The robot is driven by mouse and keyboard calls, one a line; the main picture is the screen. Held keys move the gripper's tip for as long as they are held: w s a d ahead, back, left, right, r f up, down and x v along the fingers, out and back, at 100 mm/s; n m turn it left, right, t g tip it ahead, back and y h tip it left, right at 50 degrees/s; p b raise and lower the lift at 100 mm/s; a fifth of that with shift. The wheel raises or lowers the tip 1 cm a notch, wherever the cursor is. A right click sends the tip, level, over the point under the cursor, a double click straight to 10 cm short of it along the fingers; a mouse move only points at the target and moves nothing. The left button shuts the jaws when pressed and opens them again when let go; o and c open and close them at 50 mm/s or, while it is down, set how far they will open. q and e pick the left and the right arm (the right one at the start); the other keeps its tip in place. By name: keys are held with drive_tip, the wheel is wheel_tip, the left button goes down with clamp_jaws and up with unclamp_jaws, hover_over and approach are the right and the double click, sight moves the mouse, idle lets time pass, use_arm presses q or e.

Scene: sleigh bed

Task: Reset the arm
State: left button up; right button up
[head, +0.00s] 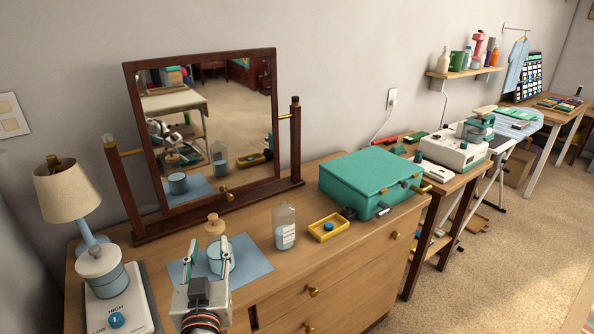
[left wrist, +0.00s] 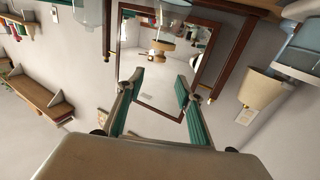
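My left gripper (head: 208,246) is low over the front of the dresser top, its two fingers apart with nothing between the pads. In the left wrist view its fingers (left wrist: 160,82) are also spread and empty, pointing toward the mirror. A light blue jar (head: 222,262) stands on a blue mat (head: 257,265) behind the gripper, partly hidden by a finger. A round wooden-knobbed piece (head: 214,226) shows just behind the jar. Whether a finger touches the jar, I cannot tell. My right gripper is not in view.
A tilting mirror (head: 215,130) stands behind on the dresser. A lamp (head: 66,195) and a white warmer (head: 118,305) with a lidded pot are at left. A clear bottle (head: 285,228), yellow tray (head: 328,227) and teal case (head: 370,178) are at right.

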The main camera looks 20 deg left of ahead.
use_arm(q)
drive_tip(key=s+d+r+m+t+h, duration=0.2)
drive_tip(key=d+r+m+t+h, duration=0.1)
drive_tip(key=d+m+t+h, duration=0.25)
drive_tip(key=s+d+f+m+g+h, duration=0.1)
drive_tip(key=d+f+m+g+h, duration=0.25)
drive_tip(key=d+f+h, duration=0.55)
drive_tip(key=s+a+f+g+y, duration=0.1)
drive_tip(key=s+f+g, duration=0.1)
drive_tip(key=f, duration=0.7)
drive_tip(key=s+a+f+g+y, duration=0.1)
drive_tip(key=s+f+g+y, duration=0.1)
drive_tip(key=s+f, duration=0.3)
drive_tip(key=s+a+f+g+y, duration=0.1)
drive_tip(key=s+f+g, duration=0.2)
drive_tip(key=f, duration=0.9)
drive_tip(key=shift+s+a+f+g, duration=0.25)
drive_tip(key=shift+s+f+g, duration=0.05)
drive_tip(key=shift+s, duration=0.2)
drive_tip(key=shift+w+y, duration=0.1)
drive_tip(key=shift+y, duration=0.15)
